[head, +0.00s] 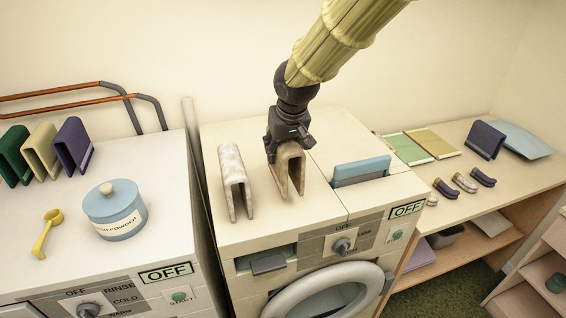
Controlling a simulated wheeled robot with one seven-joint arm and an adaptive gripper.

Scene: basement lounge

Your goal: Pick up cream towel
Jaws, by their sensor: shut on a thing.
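My gripper (286,142) is over the top of the right washing machine (225,238), pointing down. It is shut on the upper edge of a beige-tan folded towel (298,175). That towel stands upright as an arch, and its lower ends are at or just above the machine top; I cannot tell which. A paler, mottled cream-white folded towel (229,165) stands to its left, apart from the gripper. The fingertips are partly hidden against the held towel.
A blue item (361,172) sits right of the gripper. On the left machine are green (14,155), cream (38,150) and purple (73,145) folded cloths, a blue powder jar (114,212) and a yellow scoop (47,233). A wooden shelf unit (458,195) stands at right.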

